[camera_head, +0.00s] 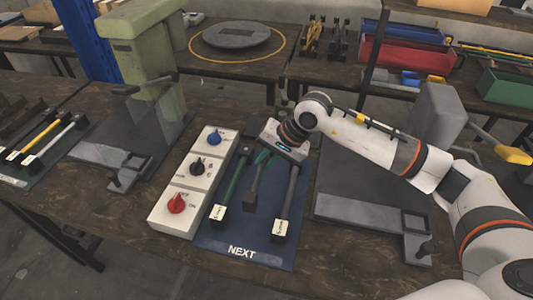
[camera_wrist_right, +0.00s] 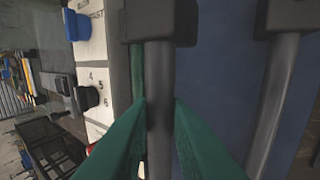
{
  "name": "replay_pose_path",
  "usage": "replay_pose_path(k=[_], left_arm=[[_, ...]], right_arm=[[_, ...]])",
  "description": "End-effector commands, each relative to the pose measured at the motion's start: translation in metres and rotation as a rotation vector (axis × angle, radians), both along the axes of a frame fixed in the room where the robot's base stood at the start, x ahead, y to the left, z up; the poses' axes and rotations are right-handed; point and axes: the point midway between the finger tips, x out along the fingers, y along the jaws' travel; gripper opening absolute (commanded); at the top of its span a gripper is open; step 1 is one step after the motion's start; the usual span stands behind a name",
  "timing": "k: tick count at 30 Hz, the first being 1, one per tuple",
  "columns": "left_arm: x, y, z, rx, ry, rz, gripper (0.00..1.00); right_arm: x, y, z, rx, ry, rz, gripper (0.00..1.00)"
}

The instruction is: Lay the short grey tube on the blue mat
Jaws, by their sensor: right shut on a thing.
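The blue mat (camera_head: 240,250), marked NEXT, lies on the middle table. My right gripper (camera_head: 264,158) is over it, with its green fingers (camera_wrist_right: 160,125) shut on the short grey tube (camera_head: 256,182). In the right wrist view the tube (camera_wrist_right: 160,90) runs between the fingers to a dark end block (camera_wrist_right: 160,20). The held tube is between a green tube (camera_head: 233,178) and another grey tube (camera_head: 287,195), both on the mat. I cannot tell whether the held tube touches the mat. My left gripper is out of view.
A white control box (camera_head: 185,180) with blue, black and red knobs stands along the mat's left side. A green press (camera_head: 150,70) is farther left. A grey press plate (camera_head: 360,190) is to the right under my arm. More tubes lie on a mat (camera_head: 50,160) at far left.

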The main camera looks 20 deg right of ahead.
Motion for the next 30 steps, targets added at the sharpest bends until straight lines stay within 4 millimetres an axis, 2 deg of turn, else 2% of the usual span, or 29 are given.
replay_pose_path(k=[8, 9, 16, 21, 30], left_arm=[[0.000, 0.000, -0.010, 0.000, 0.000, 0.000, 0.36], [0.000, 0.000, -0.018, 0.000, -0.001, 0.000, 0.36], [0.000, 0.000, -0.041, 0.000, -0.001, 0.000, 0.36], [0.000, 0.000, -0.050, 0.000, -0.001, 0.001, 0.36], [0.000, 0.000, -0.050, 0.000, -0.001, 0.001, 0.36]], right_arm=[[0.000, 0.000, -0.030, 0.000, 0.000, -0.001, 0.00], [0.000, 0.000, -0.037, 0.000, -0.001, -0.001, 0.00], [0.000, 0.000, -0.056, 0.000, -0.002, -0.002, 0.00], [0.000, 0.000, -0.063, 0.001, -0.001, -0.001, 0.00], [0.000, 0.000, -0.062, 0.001, -0.001, -0.001, 0.00]])
